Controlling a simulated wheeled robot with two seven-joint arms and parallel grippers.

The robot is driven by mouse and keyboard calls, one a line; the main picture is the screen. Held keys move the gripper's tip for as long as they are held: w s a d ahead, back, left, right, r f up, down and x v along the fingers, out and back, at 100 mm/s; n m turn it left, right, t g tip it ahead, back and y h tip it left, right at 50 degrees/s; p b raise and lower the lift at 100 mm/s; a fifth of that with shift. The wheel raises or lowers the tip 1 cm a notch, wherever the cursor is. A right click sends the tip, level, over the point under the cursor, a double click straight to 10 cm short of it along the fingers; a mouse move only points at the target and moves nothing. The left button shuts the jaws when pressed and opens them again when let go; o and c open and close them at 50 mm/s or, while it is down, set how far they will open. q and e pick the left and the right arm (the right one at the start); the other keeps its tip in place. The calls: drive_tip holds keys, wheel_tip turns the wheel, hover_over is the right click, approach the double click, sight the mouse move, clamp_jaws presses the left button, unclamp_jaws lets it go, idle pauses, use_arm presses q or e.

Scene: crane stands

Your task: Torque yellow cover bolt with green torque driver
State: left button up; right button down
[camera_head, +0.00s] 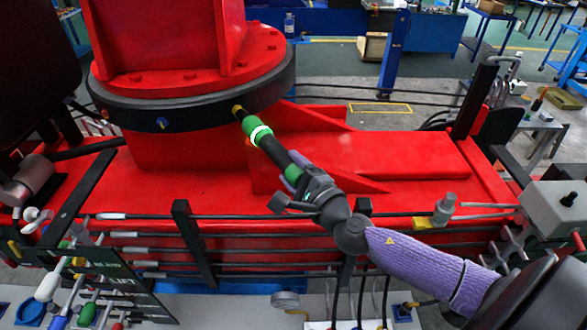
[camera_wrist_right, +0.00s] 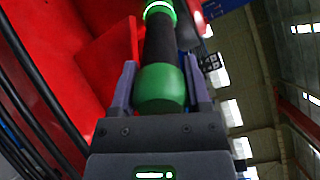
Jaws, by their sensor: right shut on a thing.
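The green and black torque driver (camera_head: 258,132) is held in my right gripper (camera_head: 297,172), which is shut on its handle. A lit green-white ring shows on the driver. Its tip points up and left to the yellow cover bolt (camera_head: 237,109) on the black slewing ring; it appears to meet the bolt, but contact is too small to be sure. In the right wrist view the driver's green end (camera_wrist_right: 161,88) sits between the two fingers, and the bolt is out of sight. A blue bolt (camera_head: 163,123) is on the same ring to the left. My left gripper is not in view.
The red crane base (camera_head: 400,165) fills the middle, with the red column above the black ring (camera_head: 190,106). Black rails and hoses run along the front edge. A lever panel (camera_head: 110,285) stands at the lower left. A grey box (camera_head: 555,207) is at the right.

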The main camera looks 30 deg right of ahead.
drive_tip(key=shift+r, duration=0.15)
drive_tip(key=shift+w, duration=0.85)
idle(0.5)
drive_tip(key=shift+w+p, duration=0.15)
drive_tip(key=shift+p, duration=1)
idle(5.1)
